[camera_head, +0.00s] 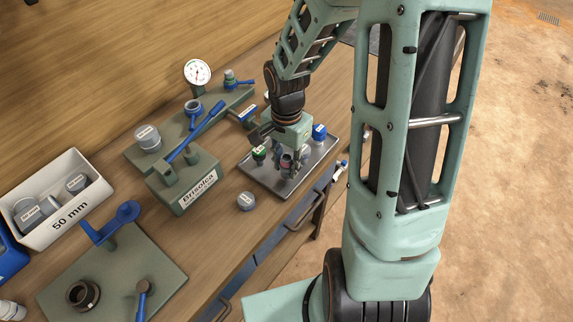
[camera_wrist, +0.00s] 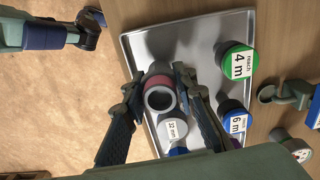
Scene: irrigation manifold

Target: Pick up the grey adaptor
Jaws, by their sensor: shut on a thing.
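My gripper (camera_head: 287,166) points down over the metal tray (camera_head: 262,181). In the wrist view its two fingers (camera_wrist: 160,100) are shut on a hollow grey adaptor (camera_wrist: 158,80) with a reddish band, one finger on each side. Its open round end faces the wrist camera. The adaptor also shows between the fingers in the head view, partly hidden by them. I cannot tell whether it touches the tray. A grey piece with a "32 mm" label (camera_wrist: 172,130) is close beside it in the wrist view.
On the tray are a green-topped "4 m" piece (camera_wrist: 238,62) and a blue-topped "6 m" piece (camera_wrist: 235,118). A green manifold (camera_head: 182,180) and a white "50 mm" bin (camera_head: 62,228) stand farther left.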

